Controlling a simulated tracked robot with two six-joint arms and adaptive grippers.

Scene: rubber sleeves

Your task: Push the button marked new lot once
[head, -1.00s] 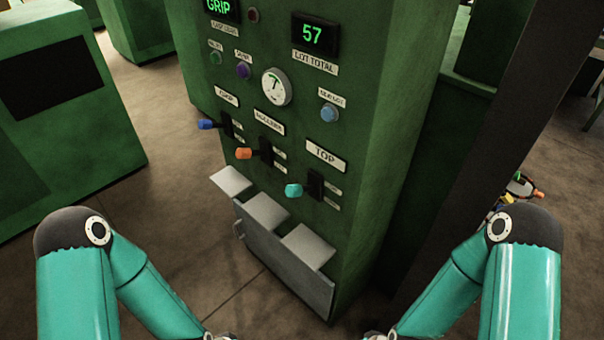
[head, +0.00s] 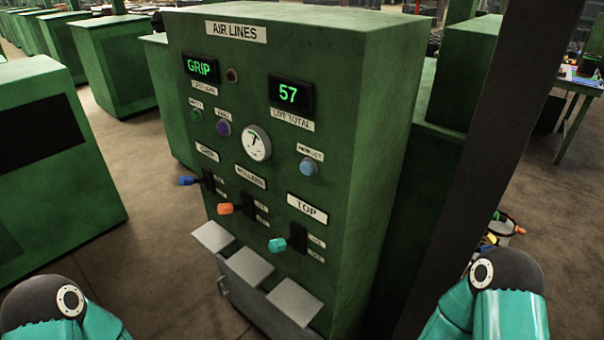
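The light blue new lot button (head: 308,167) sits on the right side of the green panel's front, under a small white label (head: 310,152). The label's small print is hard to read but looks like "NEW LOT". The button is uncovered and nothing touches it. Above it, the lot total display (head: 291,95) reads 57 in green. Both my teal arms show only at the bottom corners of the head view, well below and apart from the button. Neither gripper is in view.
The green cabinet (head: 375,150) is headed AIR LINES. Its front also has a GRIP display (head: 201,68), a gauge (head: 257,142), a purple button (head: 223,128), and blue, orange (head: 226,209) and teal (head: 277,245) levers. Pale flaps (head: 293,301) jut out below. A dark post (head: 470,150) stands right.

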